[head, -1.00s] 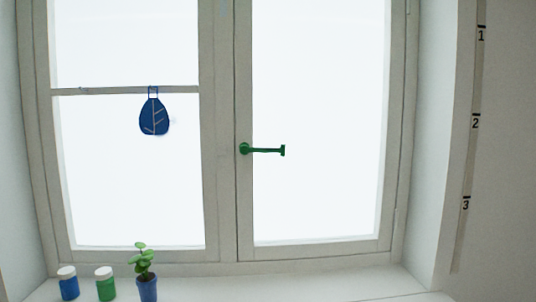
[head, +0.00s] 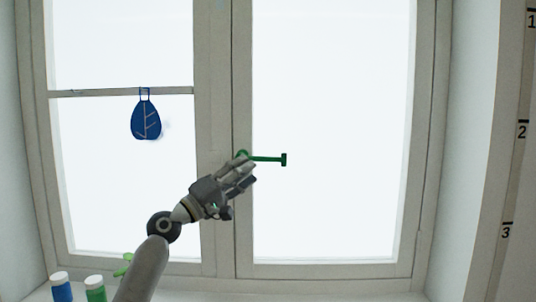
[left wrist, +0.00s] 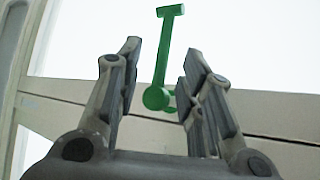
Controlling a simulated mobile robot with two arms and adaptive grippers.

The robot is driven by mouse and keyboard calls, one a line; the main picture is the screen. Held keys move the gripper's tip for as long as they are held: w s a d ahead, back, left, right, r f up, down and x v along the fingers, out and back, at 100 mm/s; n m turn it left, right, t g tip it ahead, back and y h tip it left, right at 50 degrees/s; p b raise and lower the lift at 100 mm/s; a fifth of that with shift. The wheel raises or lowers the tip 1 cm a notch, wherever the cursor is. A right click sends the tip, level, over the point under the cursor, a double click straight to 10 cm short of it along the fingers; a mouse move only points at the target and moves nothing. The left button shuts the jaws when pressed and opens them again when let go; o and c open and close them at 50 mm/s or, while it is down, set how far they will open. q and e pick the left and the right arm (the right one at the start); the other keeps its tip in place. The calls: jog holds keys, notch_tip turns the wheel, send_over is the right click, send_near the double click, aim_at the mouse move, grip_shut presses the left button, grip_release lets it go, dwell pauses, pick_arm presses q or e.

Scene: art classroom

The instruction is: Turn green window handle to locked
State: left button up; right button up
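The green window handle (head: 268,158) sits on the middle frame of the window and points horizontally to the right in the head view. My left gripper (head: 248,170) is in front of its pivot end and hides part of it, just below the lever. In the left wrist view the handle (left wrist: 163,60) shows between the two fingers of my left gripper (left wrist: 160,65), which are spread apart. The round pivot lies between the fingers and the lever extends beyond them. I see no clear contact. My right gripper is not in view.
On the sill below stand a blue jar (head: 61,290) and a green jar (head: 95,291), both with white lids. My left arm mostly hides a potted plant (head: 124,262). A numbered strip (head: 518,160) is on the right wall.

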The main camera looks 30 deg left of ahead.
aim_at(267, 159)
pick_arm(q)
jog(key=p+x, duration=0.2)
jog(key=x, duration=0.4)
jog(key=shift+d+f, duration=0.15)
jog(key=shift+p+x, duration=0.4)
jog(key=shift+x, duration=0.65)
jog(key=shift+w+f, duration=0.15)
jog(key=shift+f, duration=0.05)
jog(key=shift+c, duration=0.3)
jog(key=c, duration=0.5)
grip_shut()
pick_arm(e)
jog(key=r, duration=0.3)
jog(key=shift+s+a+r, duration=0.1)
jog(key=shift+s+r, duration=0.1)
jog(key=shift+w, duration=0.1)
